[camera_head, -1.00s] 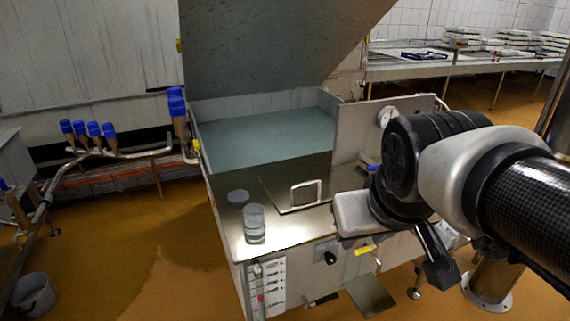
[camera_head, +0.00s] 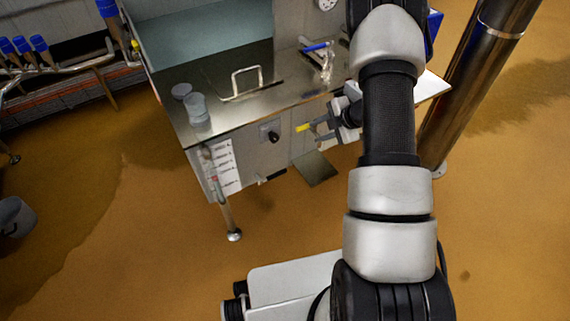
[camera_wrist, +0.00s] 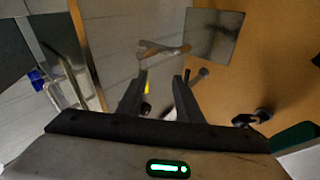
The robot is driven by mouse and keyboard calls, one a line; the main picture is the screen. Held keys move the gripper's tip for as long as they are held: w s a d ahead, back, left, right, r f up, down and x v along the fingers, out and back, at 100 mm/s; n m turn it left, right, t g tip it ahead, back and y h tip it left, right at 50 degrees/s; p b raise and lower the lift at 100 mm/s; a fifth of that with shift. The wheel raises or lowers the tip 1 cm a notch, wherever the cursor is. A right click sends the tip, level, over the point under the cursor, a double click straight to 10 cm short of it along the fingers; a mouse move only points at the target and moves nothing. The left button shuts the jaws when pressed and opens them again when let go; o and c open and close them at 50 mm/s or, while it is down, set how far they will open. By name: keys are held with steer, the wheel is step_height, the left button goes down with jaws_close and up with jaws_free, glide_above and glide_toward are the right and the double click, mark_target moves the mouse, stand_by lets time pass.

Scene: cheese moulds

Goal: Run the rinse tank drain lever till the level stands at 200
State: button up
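The rinse tank (camera_head: 245,160) is a steel box with greyish water (camera_head: 200,25) inside. A yellow-ended lever (camera_head: 303,127) sticks out of its front; a yellow bit (camera_wrist: 147,108) also shows between the fingers in the wrist view. My gripper (camera_head: 315,130) is open beside this lever, its fingers pointing left at it. In the wrist view my gripper (camera_wrist: 163,74) has its fingers apart, with a metal bar (camera_wrist: 165,48) beyond the tips; contact cannot be told. A sight tube with a white scale plate (camera_head: 224,165) is at the tank's front left; its figures are too small to read.
A black knob (camera_head: 270,136) and a low black handle (camera_head: 272,177) are also on the front. A blue-handled tap (camera_head: 318,47) and a clear beaker (camera_head: 197,108) are on top. A steel column (camera_head: 475,85) stands at the right.

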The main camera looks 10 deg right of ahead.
steer(key=s+a+f+n+g+y, duration=0.2)
steer(key=s+a+f, duration=0.1)
steer(key=s+f, duration=0.3)
steer(key=b, duration=0.4)
glide_toward(278, 174)
steer(key=x, duration=0.7)
steer(key=shift+w+a+f, duration=0.15)
steer(key=shift+w+f, duration=0.05)
jaws_close()
